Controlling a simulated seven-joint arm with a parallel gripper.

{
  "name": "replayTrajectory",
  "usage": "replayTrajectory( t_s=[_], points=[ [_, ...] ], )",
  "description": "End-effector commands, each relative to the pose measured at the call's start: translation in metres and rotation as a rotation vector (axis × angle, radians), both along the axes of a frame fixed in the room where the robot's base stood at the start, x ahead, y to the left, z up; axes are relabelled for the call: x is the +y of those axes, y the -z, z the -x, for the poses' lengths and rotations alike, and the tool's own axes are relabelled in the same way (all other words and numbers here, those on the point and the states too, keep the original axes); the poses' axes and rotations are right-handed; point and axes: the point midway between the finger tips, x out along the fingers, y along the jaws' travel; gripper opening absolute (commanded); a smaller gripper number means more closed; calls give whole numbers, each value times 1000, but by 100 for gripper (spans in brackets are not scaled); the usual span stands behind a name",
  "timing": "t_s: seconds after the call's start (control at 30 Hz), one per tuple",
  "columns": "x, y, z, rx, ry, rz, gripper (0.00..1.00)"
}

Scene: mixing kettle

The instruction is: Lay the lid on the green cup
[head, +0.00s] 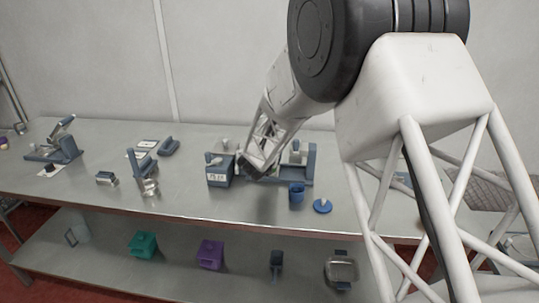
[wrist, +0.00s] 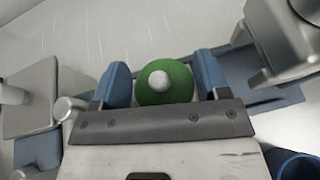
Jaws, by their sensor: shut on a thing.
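A round green lid (wrist: 165,85) with a pale knob sits between the two blue fingers of my gripper (wrist: 162,82) in the wrist view. The fingers are shut on it from both sides. In the head view my gripper (head: 258,163) is low over the bench, between a blue-grey box and a blue stand. The green cup cannot be made out; whether it is under the lid is hidden.
The blue-grey box (head: 219,170) stands left of my gripper and the blue stand (head: 309,162) right. A blue cup (head: 296,192) and a blue lid with a pale knob (head: 322,206) are in front.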

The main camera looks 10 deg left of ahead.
Motion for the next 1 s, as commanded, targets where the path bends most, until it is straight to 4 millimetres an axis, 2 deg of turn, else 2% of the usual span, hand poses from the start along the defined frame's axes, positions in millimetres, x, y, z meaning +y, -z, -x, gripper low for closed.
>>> replayTrajectory(
  t_s=[0.47,0.5,0.67,1.0],
  points=[
    [0,1,0,-1,0,0,47],
    [0,1,0,-1,0,0,73],
    [0,1,0,0,0,0,98],
    [0,1,0,0,0,0,96]
  ],
)
